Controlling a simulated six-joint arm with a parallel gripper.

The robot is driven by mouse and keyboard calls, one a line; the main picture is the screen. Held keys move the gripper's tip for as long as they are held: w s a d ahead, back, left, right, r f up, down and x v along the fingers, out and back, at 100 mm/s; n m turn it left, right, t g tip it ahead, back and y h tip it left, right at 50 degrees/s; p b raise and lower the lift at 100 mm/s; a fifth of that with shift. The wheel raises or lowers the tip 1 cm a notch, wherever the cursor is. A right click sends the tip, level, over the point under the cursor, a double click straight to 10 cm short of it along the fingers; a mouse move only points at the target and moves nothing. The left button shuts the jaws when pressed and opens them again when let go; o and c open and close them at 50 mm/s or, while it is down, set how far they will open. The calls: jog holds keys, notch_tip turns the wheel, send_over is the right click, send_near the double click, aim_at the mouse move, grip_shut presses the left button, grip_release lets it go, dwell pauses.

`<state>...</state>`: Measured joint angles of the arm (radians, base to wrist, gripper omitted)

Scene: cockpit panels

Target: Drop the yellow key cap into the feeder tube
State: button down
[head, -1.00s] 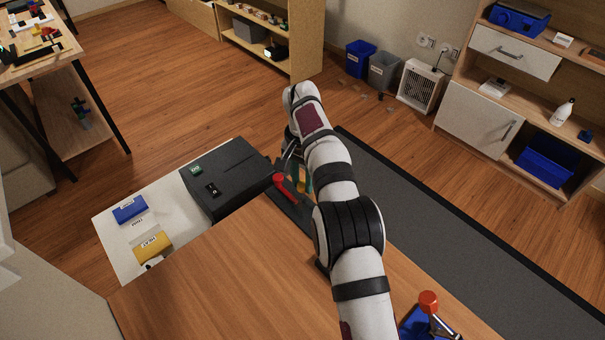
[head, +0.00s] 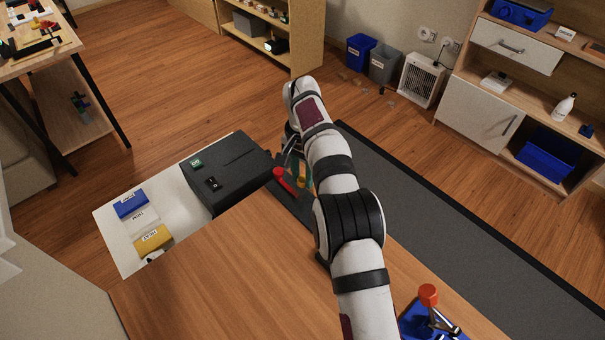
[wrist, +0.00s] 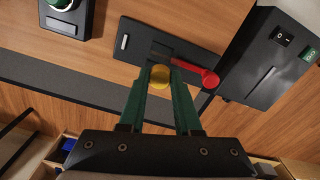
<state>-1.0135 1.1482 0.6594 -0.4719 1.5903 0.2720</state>
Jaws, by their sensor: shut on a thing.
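My gripper (wrist: 160,82) has green fingers. They are shut on the yellow key cap (wrist: 160,76), a round yellow piece at the fingertips in the wrist view. In the head view the cap (head: 301,183) is a small yellow spot beside the red lever, partly hidden by my arm. In the wrist view the cap overlaps the black panel (wrist: 135,46) near its slot and red-knobbed lever (wrist: 209,79); whether it touches them I cannot tell. I cannot clearly make out the feeder tube. A green round part (wrist: 62,4) on a black base is cut off at the upper left.
A black box (head: 240,165) with a switch and green label stands beside the lever. Blue, white and yellow labelled pieces (head: 153,240) lie on a white surface to its left. A red-knobbed lever on a blue base (head: 415,322) is at the lower right.

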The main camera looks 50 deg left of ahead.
dwell(0.4)
jog(key=shift+c, duration=0.2)
grip_release()
dwell(0.6)
jog(key=shift+r, duration=3.5)
